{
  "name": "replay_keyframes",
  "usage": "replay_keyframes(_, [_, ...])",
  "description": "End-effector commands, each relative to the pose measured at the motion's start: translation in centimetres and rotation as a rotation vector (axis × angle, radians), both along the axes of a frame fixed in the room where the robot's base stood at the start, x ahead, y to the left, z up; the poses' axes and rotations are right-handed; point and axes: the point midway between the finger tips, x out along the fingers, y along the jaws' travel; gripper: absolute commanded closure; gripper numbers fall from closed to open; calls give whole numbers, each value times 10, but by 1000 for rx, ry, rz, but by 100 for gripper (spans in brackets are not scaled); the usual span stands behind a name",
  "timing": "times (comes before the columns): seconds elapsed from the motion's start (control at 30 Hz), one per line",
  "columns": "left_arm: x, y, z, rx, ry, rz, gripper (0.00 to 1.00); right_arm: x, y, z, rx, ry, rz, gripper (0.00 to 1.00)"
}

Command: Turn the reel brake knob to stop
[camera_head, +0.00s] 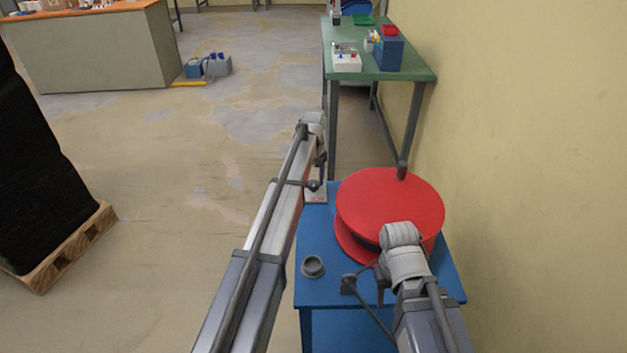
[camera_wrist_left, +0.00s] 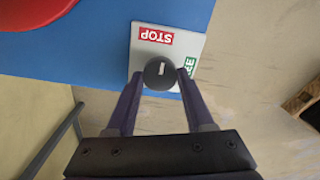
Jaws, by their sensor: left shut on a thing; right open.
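The reel brake knob (camera_wrist_left: 160,74) is a dark round knob with a short white mark, on a white plate (camera_wrist_left: 190,46) at the blue table's corner. In the left wrist view the plate shows a red STOP label (camera_wrist_left: 155,35) above the knob and a green label, partly hidden, to its right. The white mark runs roughly up and down, its upper end toward the STOP label. My left gripper (camera_wrist_left: 162,76) is shut on the knob, one finger on each side. The red reel (camera_head: 390,205) lies on the table. My right gripper (camera_head: 382,292) is open near its front edge.
The blue table (camera_head: 322,235) also holds a grey ring-shaped part (camera_head: 312,266). A yellow wall (camera_head: 520,150) stands close on the right. A green bench (camera_head: 385,73) with boxes is behind. A black-wrapped pallet load (camera_head: 35,190) stands left, with open floor between.

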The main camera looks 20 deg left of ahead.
Motion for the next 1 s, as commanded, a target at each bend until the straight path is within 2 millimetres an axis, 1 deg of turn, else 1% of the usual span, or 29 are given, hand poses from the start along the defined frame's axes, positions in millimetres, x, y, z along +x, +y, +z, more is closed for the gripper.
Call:
replay_keyframes(0.47, [0,0,0,0,0,13,100,0,0,0,0,0,0,50])
replay_keyframes(0.5, [0,0,0,0,0,13,44,0,0,0,0,0,0,50])
replay_keyframes(0.73, [0,0,0,0,0,12,18,0,0,0,0,0,0,50])
replay_keyframes(1.0, [0,0,0,0,0,11,17,0,0,0,0,0,0,50])
